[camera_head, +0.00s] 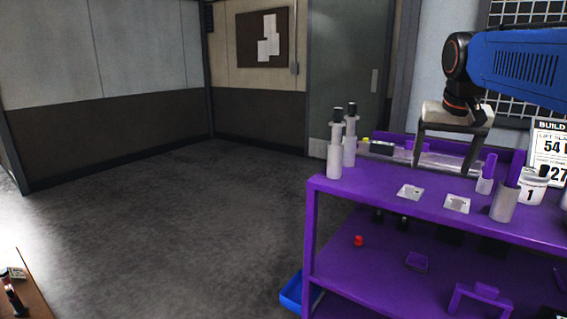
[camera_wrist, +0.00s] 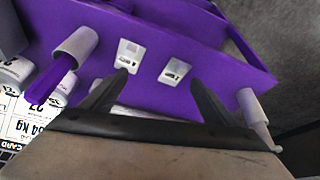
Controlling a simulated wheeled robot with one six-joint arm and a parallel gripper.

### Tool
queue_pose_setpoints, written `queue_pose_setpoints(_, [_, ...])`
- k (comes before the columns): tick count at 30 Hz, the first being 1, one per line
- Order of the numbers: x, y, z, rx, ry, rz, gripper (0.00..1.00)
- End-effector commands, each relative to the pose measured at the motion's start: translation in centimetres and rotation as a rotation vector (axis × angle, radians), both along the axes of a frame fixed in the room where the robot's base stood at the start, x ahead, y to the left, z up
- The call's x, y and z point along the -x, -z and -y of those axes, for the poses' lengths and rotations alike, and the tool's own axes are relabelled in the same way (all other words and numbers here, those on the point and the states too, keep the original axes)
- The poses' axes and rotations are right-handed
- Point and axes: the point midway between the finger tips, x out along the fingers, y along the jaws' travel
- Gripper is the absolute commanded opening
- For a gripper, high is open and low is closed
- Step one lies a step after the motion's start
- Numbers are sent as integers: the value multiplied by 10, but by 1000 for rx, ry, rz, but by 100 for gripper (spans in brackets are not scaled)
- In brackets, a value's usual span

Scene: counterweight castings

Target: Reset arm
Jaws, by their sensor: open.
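My gripper (camera_head: 442,165) hangs from the blue arm above the purple bench (camera_head: 385,190), jaws spread wide and pointing down. In the wrist view my gripper (camera_wrist: 160,80) shows two dark fingers with nothing between their tips. Two small pale plates lie flat on the bench top, a left plate (camera_head: 410,192) and a right plate (camera_head: 457,203). Both plates also show beyond the fingertips in the wrist view, one here (camera_wrist: 129,55) and one here (camera_wrist: 174,73). The fingers appear above the bench, apart from the plates.
Grey cylinders with black tops (camera_head: 334,158) stand at the bench's left end. A grey cylinder (camera_head: 503,205), a white canister marked 1 (camera_head: 532,190) and a sign (camera_head: 550,155) stand at right. The lower shelf holds a red piece (camera_head: 358,241). Open floor (camera_head: 180,230) lies left.

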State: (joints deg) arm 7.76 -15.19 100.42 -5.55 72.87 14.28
Motion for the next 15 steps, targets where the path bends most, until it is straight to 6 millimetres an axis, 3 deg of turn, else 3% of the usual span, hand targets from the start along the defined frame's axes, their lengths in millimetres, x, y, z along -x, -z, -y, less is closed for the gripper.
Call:
queue_pose_setpoints(1, [18, 12, -8, 1, -26, 0, 81])
queue_pose_setpoints(8, [86, 73, -39, 0, -136, 4, 81])
queue_pose_setpoints(15, [157, 148, -64, 1, -246, 10, 81])
